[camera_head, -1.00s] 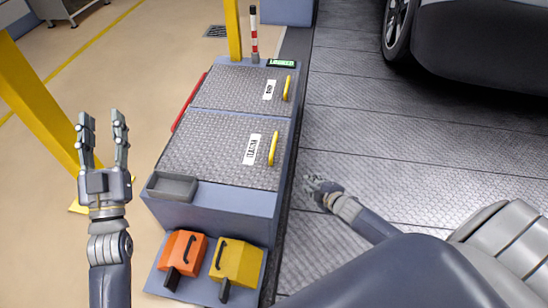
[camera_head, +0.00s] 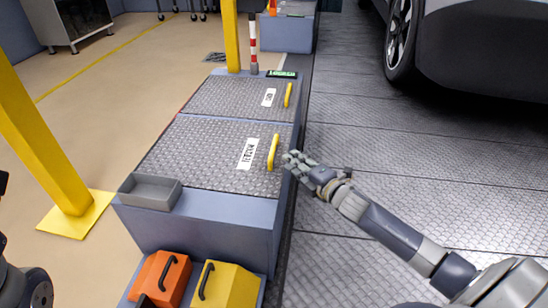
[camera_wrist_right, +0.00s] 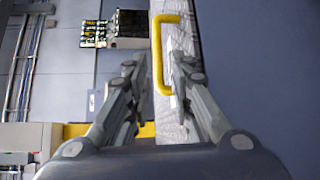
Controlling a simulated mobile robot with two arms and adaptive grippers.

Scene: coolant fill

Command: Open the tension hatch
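Two grey tread-plate hatches lie on top of a blue-grey cabinet. The nearer hatch (camera_head: 205,155) has a white label (camera_head: 247,153), too blurred to read surely, and a yellow handle (camera_head: 273,152) along its right edge. The farther hatch (camera_head: 235,96) has its own label and yellow handle (camera_head: 288,95). Both look closed. My right gripper (camera_head: 291,160) is just right of the nearer handle. In the right wrist view, its fingers (camera_wrist_right: 158,68) are apart, with a yellow handle (camera_wrist_right: 158,60) ahead in the gap, apparently untouched. My left gripper is out of view.
A grey tray (camera_head: 150,191) sits on the cabinet's near left corner. Orange (camera_head: 160,278) and yellow (camera_head: 228,286) boxes stand low in front. A yellow post (camera_head: 45,150) rises at left, and a striped post (camera_head: 253,45) behind. A car (camera_head: 480,50) stands at the far right.

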